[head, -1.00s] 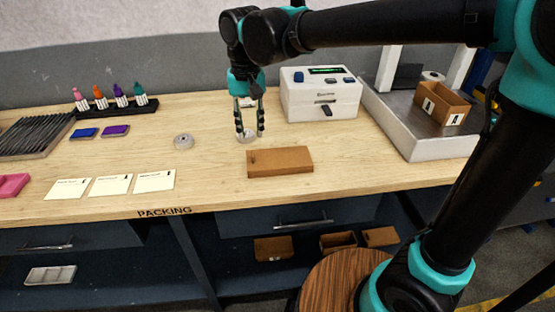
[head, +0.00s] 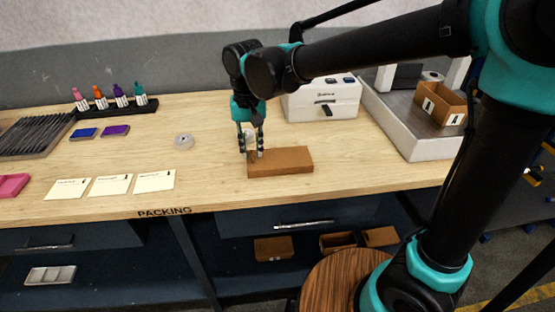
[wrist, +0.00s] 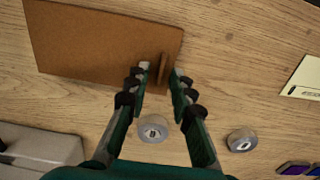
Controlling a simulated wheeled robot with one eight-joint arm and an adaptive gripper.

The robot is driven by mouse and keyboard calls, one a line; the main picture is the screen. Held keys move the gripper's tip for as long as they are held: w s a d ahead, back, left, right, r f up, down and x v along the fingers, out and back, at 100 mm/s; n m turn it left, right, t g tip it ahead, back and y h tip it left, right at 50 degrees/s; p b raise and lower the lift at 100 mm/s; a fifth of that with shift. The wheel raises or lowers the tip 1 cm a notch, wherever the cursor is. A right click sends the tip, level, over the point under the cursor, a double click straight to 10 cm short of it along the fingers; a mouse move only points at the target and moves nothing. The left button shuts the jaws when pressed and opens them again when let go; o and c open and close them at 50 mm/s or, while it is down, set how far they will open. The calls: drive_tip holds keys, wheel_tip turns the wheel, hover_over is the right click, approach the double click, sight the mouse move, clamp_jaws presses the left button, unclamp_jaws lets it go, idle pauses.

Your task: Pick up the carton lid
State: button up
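The carton lid (head: 288,161) is a flat brown slab lying on the wooden bench near its front edge. A small upright tab stands near its left end; in the wrist view the lid (wrist: 95,42) shows at upper left with the tab (wrist: 163,68) near its right end. My gripper (head: 255,153) points down over the lid's left end. In the wrist view my gripper (wrist: 159,70) is open, with one fingertip on each side of the tab and gaps visible. I cannot tell whether the fingertips touch the lid's top.
A tape roll (head: 184,141) lies left of the lid; another roll (wrist: 154,129) lies under my gripper's fingers in the wrist view. A white printer-like box (head: 322,101) stands behind. An open carton (head: 440,103) sits on the tray at right. White cards (head: 111,184) lie at front left.

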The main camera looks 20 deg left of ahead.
clamp_jaws()
drive_tip(key=shift+r, duration=0.15)
